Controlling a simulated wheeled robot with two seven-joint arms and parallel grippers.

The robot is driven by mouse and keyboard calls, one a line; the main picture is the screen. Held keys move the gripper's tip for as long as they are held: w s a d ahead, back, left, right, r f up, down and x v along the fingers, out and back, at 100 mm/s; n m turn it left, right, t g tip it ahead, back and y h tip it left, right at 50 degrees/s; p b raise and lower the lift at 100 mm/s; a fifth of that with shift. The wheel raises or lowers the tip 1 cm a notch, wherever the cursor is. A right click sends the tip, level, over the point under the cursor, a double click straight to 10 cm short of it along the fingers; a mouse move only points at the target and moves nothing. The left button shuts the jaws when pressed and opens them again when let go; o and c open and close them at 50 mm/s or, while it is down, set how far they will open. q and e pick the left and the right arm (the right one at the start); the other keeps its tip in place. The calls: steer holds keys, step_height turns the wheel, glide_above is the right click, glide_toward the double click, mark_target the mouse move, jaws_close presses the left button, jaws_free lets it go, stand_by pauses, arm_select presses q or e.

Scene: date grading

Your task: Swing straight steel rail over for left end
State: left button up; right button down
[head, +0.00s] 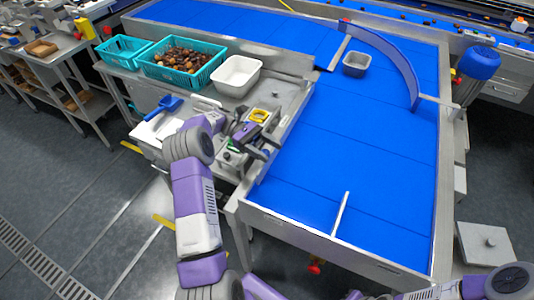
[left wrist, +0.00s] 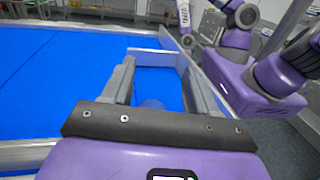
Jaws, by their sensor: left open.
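A short straight steel rail (head: 341,213) stands on the blue belt (head: 330,140) near its front end. A second straight pale metal strip (head: 340,52) crosses the belt at the far side, near the curved blue guide (head: 396,58). I cannot tell which one the task names. My left gripper (head: 268,142) is beside the belt's left edge, apart from both. In the left wrist view its two fingers (left wrist: 158,85) are spread with nothing held, and blue belt shows between them. My right gripper is out of view; only parts of my right arm show.
A grey bin (head: 355,64) sits on the far belt. The middle of the belt is clear.

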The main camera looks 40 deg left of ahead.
arm_select(q)
step_height(320, 180, up, 6)
steer(key=shift+r+p, duration=0.2)
steer(key=shift+p, duration=0.55)
